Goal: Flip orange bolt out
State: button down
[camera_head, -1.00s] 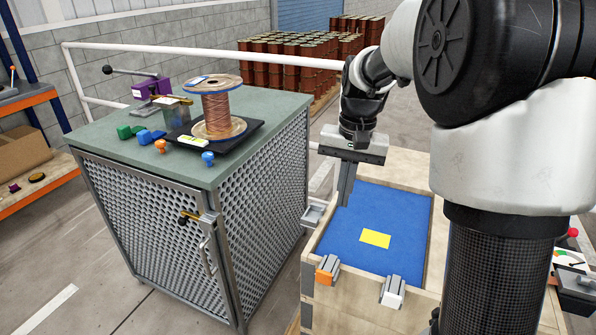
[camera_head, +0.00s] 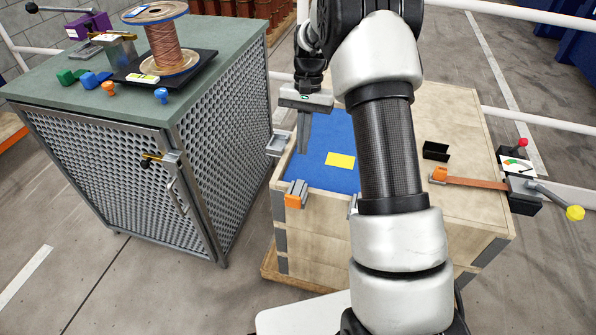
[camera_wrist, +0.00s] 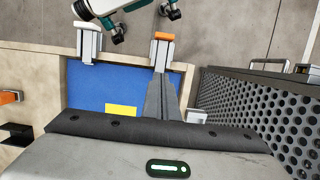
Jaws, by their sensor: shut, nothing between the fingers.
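The orange bolt (camera_head: 294,198) is an orange-ended grey clamp on the front rim of the wooden crate (camera_head: 330,235), near its left corner. It also shows at the top middle of the wrist view (camera_wrist: 164,37). A similar clamp with a white end (camera_wrist: 88,28) is beside it on the same rim, mostly behind my arm in the head view. My gripper (camera_head: 302,151) is shut and empty, pointing down over the left part of the crate's blue panel (camera_head: 325,177). In the wrist view the fingertips (camera_wrist: 161,74) line up with the orange bolt; whether they touch it is unclear.
A plain grey bracket (camera_head: 279,143) sticks out from the crate's left side. The mesh cabinet (camera_head: 190,180) with the copper spool (camera_head: 170,48) stands close on the left. A yellow label (camera_head: 341,160) lies on the blue panel. An orange strap (camera_head: 470,182) and levers are at the right.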

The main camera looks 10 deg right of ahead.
jog(key=b, duration=0.2)
send_near(296, 194)
jog(key=f, duration=0.2)
jog(key=w+f, duration=0.1)
jog(key=d+f, duration=0.1)
jog(key=f, duration=0.1)
jog(key=shift+w+f, duration=0.15)
jog(key=shift+f, duration=0.15)
jog(key=s+a, duration=0.1)
jog(key=s, duration=0.1)
jog(key=shift+s+a+r, duration=0.1)
jog(key=shift+s+a, duration=0.5)
jog(key=shift+s, duration=0.1)
